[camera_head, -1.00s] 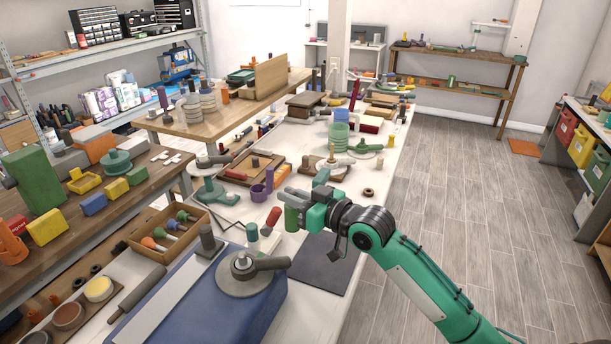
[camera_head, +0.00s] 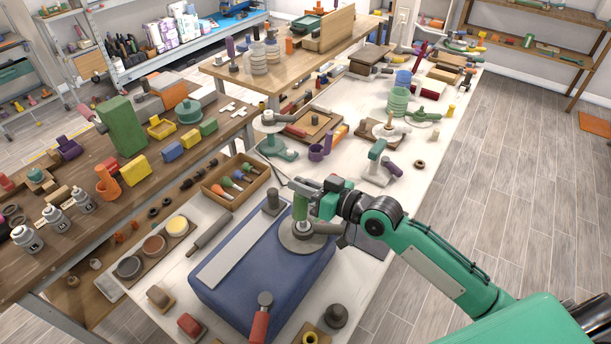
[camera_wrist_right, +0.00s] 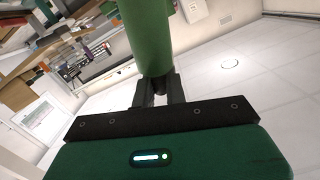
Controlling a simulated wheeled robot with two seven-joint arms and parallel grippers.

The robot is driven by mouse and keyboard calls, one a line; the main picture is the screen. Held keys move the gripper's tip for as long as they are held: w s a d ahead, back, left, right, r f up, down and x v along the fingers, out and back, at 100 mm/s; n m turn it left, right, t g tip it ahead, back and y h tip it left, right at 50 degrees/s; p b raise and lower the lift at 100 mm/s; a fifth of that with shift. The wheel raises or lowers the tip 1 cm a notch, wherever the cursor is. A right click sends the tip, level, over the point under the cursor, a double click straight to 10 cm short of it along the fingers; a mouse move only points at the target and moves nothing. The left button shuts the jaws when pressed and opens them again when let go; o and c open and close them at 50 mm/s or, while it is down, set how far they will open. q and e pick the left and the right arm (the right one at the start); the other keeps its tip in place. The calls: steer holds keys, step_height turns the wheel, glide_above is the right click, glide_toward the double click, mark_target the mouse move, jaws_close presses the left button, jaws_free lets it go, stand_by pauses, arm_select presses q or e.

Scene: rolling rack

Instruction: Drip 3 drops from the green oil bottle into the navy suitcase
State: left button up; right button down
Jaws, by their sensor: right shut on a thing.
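The navy suitcase (camera_head: 272,287) lies on the white table in the head view, with a long light-grey strip on top. A round grey disc (camera_head: 291,246) sits at its far right end. My right gripper (camera_head: 305,190) is shut on the green oil bottle (camera_head: 300,207) and holds it above the disc, roughly upright in the picture. A pale tip shows below the green body, and I cannot tell whether it touches the disc. The wrist view shows the green bottle (camera_wrist_right: 140,38) at the fingers. No drops are visible. My left gripper is not in view.
A wooden tray of coloured-handled tools (camera_head: 236,181) lies beyond the suitcase, and a tray of round pads (camera_head: 153,245) lies left of it. Dense clutter covers the table beyond; the floor at right is clear.

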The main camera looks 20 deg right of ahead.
steer(key=shift+s+a+f+m+g, duration=0.1)
steer(key=shift+f+m+g, duration=0.3)
steer(key=shift+f+m, duration=0.8)
steer(key=shift+s+f+m+g, duration=0.1)
steer(key=shift+f+m+g, duration=0.45)
steer(key=shift+f, duration=1.2)
steer(key=shift+s+a+f+m+g, duration=0.1)
steer(key=shift+f+m+g, duration=0.15)
steer(key=shift+f+m, duration=1)
steer(key=shift+f+m+p, duration=0.3)
steer(key=shift+p, duration=0.3)
steer(key=shift+r+m+g+y+p, duration=0.1)
steer(key=shift+m+g+y+p, duration=0.2)
steer(key=shift+m+g+p, duration=0.55)
stand_by(0.5)
